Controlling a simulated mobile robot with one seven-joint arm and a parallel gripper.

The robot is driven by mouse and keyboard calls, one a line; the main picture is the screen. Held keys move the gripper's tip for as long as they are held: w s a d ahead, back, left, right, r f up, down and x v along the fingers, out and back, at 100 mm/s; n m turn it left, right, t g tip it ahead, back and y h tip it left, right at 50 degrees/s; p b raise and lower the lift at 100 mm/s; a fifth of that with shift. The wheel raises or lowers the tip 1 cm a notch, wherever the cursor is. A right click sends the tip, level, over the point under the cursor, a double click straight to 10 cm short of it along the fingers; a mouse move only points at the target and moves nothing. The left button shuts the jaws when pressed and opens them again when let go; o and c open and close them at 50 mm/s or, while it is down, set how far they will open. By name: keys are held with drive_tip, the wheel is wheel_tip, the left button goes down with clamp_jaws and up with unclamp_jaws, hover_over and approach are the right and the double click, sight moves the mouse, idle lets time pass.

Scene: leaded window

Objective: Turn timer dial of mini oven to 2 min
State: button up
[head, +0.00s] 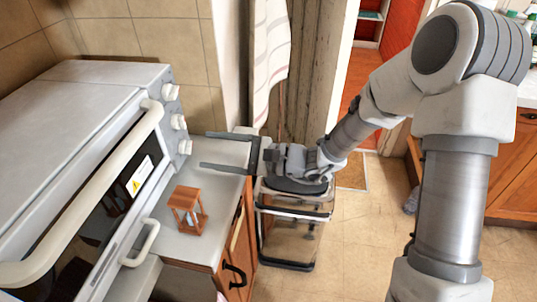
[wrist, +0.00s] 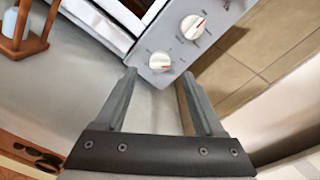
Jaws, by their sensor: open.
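The white mini oven (head: 85,90) stands on the counter at the left in the head view. Several white dials line its front panel: an upper one (head: 170,92), a middle one (head: 178,121) and the lowest one (head: 185,147). The fingers also show in the wrist view (wrist: 158,74).
A small wooden hourglass-like frame (head: 188,210) stands on the counter (head: 225,180) in front of the oven. The oven's long door handle (head: 75,205) sticks out. A tiled wall (head: 150,45) rises behind. A clear bin (head: 292,225) stands on the floor beside the counter.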

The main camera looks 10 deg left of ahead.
drive_tip(key=s+d+p, duration=0.1)
drive_tip(key=d, duration=1.2)
drive_tip(key=shift+d, duration=0.1)
drive_tip(key=n+b, duration=0.1)
drive_tip(key=b, duration=0.5)
approach(187, 147)
drive_tip(key=a, duration=0.5)
drive_tip(key=w+a, duration=0.1)
drive_tip(key=a, duration=0.2)
drive_tip(key=shift+a+f, duration=0.1)
drive_tip(key=shift+f, duration=0.05)
clamp_jaws()
